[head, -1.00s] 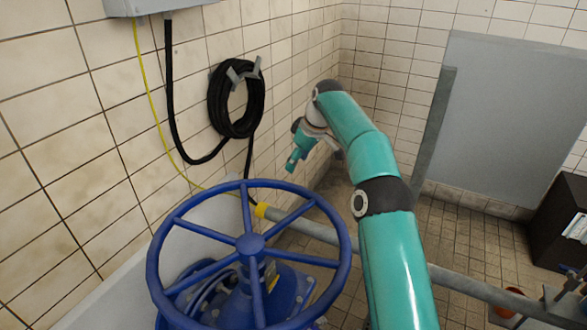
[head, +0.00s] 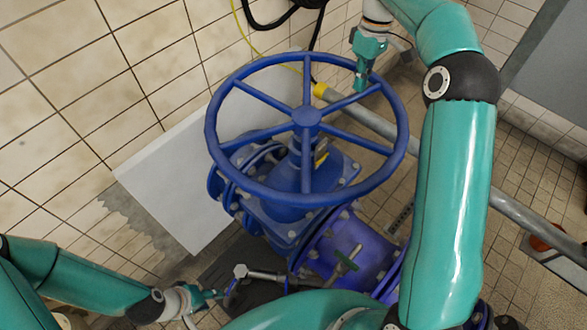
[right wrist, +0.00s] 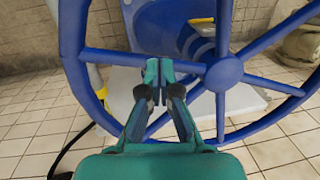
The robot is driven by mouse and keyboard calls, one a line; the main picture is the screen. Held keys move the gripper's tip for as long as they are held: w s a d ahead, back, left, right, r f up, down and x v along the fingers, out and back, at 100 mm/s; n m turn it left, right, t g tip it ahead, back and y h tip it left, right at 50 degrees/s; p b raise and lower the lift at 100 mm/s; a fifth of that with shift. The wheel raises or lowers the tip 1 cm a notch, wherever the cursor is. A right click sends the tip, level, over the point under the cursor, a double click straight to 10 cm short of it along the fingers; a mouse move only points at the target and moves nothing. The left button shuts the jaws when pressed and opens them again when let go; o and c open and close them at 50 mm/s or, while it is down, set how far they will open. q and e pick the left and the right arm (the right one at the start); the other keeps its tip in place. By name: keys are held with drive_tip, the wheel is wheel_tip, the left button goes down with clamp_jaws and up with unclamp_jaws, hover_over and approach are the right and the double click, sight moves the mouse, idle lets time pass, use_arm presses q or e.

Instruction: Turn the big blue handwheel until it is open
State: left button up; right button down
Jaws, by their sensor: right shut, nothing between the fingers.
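The big blue handwheel (head: 306,202) lies nearly flat on top of a blue valve body (head: 300,225), with several spokes running to a central hub. My right gripper (head: 362,84) is at the wheel's upper right, where its fingertips overlap a spoke close to the rim. In the right wrist view its closed fingers (right wrist: 158,70) are in front of a spoke between rim and hub, with nothing between them. I cannot tell whether they touch the spoke. My left gripper (head: 212,294) is low on the left, below the wheel and apart from it; its jaw opening is unclear.
A grey pipe (head: 480,200) with a yellow collar runs behind the wheel to the right.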

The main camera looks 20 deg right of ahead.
drive_tip(key=s+a+n+h+b, duration=0.1)
drive_tip(key=s+a, duration=0.2)
drive_tip(key=a, duration=0.2)
drive_tip(key=s+a+r+n+g+h+b, duration=0.1)
drive_tip(key=s+a+n+b, duration=0.1)
drive_tip(key=a, duration=0.4)
drive_tip(key=s+a+n+g+b, duration=0.1)
drive_tip(key=s+a+n, duration=0.1)
drive_tip(key=s+a, duration=0.2)
drive_tip(key=shift+a+r+h+b, duration=0.15)
drive_tip(key=shift+a+h, duration=0.05)
drive_tip(key=shift+a, duration=0.4)
drive_tip(key=shift+a+r+h+b, duration=0.15)
drive_tip(key=shift+a+h, duration=0.05)
drive_tip(key=shift+a, duration=0.4)
drive_tip(key=s+a+r+n+t+b, duration=0.2)
drive_tip(key=s+a+r+n+b, duration=0.15)
drive_tip(key=a, duration=0.55)
wheel_tip(320, 180, down, 10)
drive_tip(key=s+d, duration=0.1)
drive_tip(key=shift+s+d+f+h, duration=0.15)
drive_tip(key=shift+s+d+h, duration=0.2)
drive_tip(key=shift+d+h, duration=0.05)
